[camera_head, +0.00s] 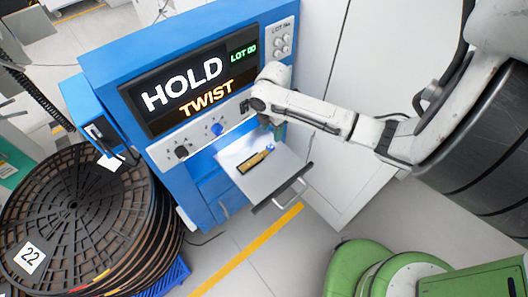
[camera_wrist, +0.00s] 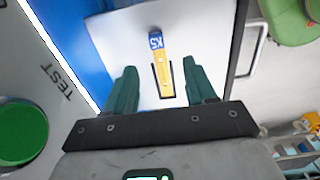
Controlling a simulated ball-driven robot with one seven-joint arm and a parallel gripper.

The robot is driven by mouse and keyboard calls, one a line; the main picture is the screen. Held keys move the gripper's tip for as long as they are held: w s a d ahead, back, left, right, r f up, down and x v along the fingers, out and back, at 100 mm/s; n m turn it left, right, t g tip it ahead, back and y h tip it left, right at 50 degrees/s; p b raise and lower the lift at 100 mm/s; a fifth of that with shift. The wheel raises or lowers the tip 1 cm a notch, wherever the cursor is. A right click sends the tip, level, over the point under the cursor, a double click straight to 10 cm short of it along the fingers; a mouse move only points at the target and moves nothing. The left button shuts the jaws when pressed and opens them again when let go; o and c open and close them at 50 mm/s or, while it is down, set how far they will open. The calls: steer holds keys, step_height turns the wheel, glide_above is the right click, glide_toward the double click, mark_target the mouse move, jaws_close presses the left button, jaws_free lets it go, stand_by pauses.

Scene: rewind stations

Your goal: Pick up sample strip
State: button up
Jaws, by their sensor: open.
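The sample strip (camera_wrist: 161,68) lies on a pale tray (camera_wrist: 203,42). In the wrist view it is yellow with a blue end marked in white, and its lower part lies within a dark outline. In the head view the strip (camera_head: 254,161) sits on the pulled-out tray (camera_head: 284,166) of the blue machine. My gripper (camera_wrist: 158,82) has two green fingers standing apart, one on each side of the strip's lower part in the picture. Nothing is between them. In the head view my gripper (camera_head: 272,122) is above the tray's back edge, partly hidden by my wrist.
The blue machine's screen (camera_head: 190,85) reads HOLD TWIST, LOT 00. A stack of black reels (camera_head: 72,215) stands at left. A green rounded object (camera_head: 356,262) is at the bottom right. A yellow line crosses the floor.

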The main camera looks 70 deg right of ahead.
mark_target(270, 146)
step_height(270, 146, down, 4)
steer(key=shift+r, duration=0.1)
steer(key=shift+w+d+f, duration=0.1)
steer(key=shift+d+f, duration=0.05)
steer(key=shift+f, duration=1.25)
steer(key=shift+w+d+f, duration=0.1)
steer(key=shift+d+f, duration=0.05)
steer(key=shift+f, duration=1.25)
jaws_close()
